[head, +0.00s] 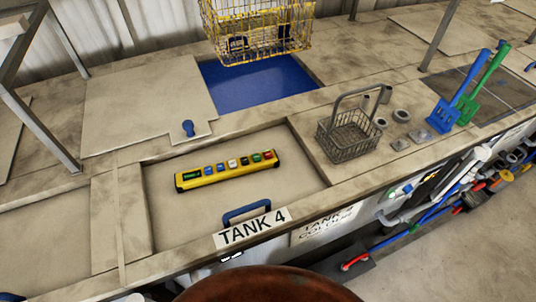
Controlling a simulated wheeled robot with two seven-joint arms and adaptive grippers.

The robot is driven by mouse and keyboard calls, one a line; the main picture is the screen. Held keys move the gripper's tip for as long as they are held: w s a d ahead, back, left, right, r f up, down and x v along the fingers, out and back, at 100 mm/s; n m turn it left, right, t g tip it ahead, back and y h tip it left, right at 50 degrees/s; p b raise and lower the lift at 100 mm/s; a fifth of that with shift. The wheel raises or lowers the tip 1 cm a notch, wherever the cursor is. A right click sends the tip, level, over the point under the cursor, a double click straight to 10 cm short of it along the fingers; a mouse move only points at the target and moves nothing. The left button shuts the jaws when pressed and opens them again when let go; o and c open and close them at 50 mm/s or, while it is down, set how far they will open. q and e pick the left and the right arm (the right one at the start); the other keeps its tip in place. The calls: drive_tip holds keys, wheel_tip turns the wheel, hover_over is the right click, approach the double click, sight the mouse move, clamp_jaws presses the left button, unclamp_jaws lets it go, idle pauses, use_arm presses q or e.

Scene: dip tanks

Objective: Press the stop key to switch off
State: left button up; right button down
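A yellow control bar (226,178) lies in a shallow recess of the worktop, behind the TANK 4 label. It has a small dark display with green marks at its left end and a row of coloured keys. The red key (268,154) is at the right end, beside a green key (256,157). I cannot read any lettering on the keys, so which is the stop key shows only by colour, if at all. Nothing touches the bar. Neither of my grippers is clearly in view.
A yellow wire basket (258,36) hangs over an open tank of blue liquid (262,84). A grey wire basket (347,140) stands right of the bar, near blue (444,114) and green (482,88) paddles. A blue handle (246,211) sits at the front. The space above the bar is clear.

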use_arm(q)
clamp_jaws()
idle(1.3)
